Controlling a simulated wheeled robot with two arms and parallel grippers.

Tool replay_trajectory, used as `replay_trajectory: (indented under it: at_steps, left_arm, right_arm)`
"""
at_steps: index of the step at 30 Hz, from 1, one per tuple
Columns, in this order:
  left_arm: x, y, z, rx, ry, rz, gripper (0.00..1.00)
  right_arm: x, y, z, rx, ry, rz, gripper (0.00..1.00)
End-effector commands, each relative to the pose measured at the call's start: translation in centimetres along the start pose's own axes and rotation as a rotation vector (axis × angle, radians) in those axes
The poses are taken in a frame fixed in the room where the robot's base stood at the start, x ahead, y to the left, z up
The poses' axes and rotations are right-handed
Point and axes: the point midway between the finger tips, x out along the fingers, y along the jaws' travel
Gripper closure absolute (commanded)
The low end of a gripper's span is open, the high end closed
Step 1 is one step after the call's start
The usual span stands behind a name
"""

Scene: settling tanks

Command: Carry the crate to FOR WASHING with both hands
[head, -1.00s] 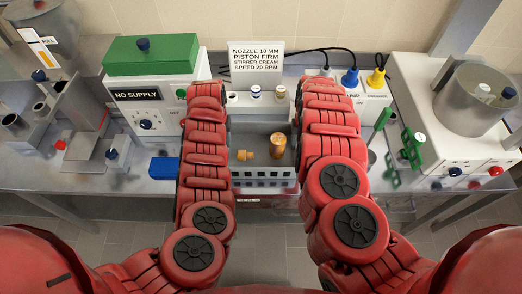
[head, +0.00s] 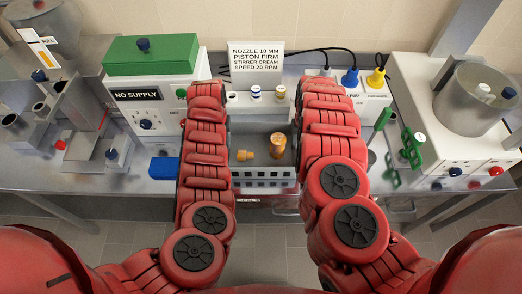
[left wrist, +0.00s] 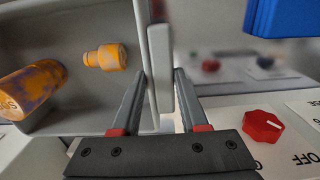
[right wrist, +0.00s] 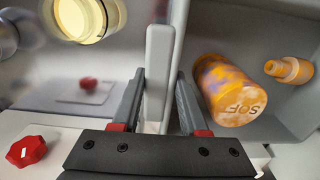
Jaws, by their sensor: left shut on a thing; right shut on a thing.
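The grey crate (head: 264,182) lies between my two forearms in the head view, with slots in its near wall. Inside it are an orange-and-purple stained cylinder (head: 278,145) and a small orange nozzle-like piece (head: 246,154). In the left wrist view my left gripper (left wrist: 160,78) is shut on one side wall of the crate. In the right wrist view my right gripper (right wrist: 160,78) is shut on the opposite side wall. Both grippers are hidden behind my arms in the head view. I see no readable FOR WASHING sign.
A NO SUPPLY machine (head: 150,96) with a green top stands left, a blue block (head: 164,168) near it. A sign (head: 255,62) and several small jars stand behind the crate. A white machine (head: 455,130) and green parts (head: 413,150) stand right.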

Motion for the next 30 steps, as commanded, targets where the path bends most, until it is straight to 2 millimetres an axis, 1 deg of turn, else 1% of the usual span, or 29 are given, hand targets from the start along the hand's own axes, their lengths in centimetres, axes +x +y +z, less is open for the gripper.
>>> replay_trajectory:
  at_steps: [10,16,20,27,30]
  left_arm:
    - [0.0,0.0,0.0,0.001,0.0,0.001,1.0]
    - [-0.5,0.0,0.0,0.0,0.0,0.001,1.0]
    - [-1.5,0.1,0.0,0.001,0.001,0.001,1.0]
    - [-4.2,0.1,0.0,0.001,0.001,0.001,1.0]
    - [-4.9,0.1,0.0,0.001,0.001,0.001,1.0]
  right_arm:
    - [0.0,0.0,0.0,-0.001,-0.001,0.0,1.0]
    - [-0.5,0.0,0.0,-0.001,0.0,0.0,1.0]
    - [-1.5,-0.1,0.0,-0.001,0.0,0.0,1.0]
    - [-4.2,0.0,0.0,-0.001,0.001,0.0,1.0]
    - [-4.9,0.0,0.0,-0.001,0.001,0.0,1.0]
